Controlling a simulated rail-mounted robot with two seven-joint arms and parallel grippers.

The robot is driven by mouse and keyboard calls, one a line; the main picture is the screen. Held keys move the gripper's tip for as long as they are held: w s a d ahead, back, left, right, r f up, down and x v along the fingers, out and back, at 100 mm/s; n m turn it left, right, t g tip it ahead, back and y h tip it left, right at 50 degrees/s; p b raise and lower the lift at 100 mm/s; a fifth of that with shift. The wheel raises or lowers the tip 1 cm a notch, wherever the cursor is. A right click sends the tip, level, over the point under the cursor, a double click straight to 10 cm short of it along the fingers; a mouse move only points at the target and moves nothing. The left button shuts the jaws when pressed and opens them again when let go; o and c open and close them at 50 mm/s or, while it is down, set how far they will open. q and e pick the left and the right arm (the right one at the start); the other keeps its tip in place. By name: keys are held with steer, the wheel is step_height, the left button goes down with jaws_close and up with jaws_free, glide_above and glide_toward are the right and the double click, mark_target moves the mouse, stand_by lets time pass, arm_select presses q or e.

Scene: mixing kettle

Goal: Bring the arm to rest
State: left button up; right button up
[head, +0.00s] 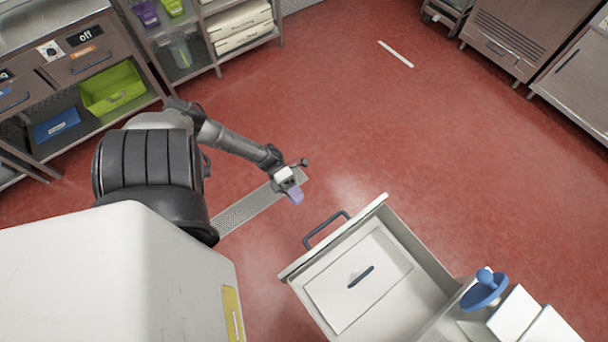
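My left arm reaches in from the left, past its dark shoulder, and its grey forearm ends over the red floor. My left gripper (291,185) is at the end of it, above the floor and to the upper left of an open drawer (434,262). A small purple piece shows at its tip. The gripper is too small to tell whether its fingers are apart or shut, or whether the purple piece is held. My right gripper is not in view.
The open drawer has a dark handle (325,230) and holds a white sheet with a dark pen-like item (361,276). A blue knobbed object (484,290) stands at the lower right. A green bin (113,91) sits on the left shelf.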

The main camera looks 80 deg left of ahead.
arm_select(q)
steer(key=shift+s+a+r, duration=0.1)
steer(key=shift+s+a, duration=0.1)
steer(key=shift+a, duration=0.3)
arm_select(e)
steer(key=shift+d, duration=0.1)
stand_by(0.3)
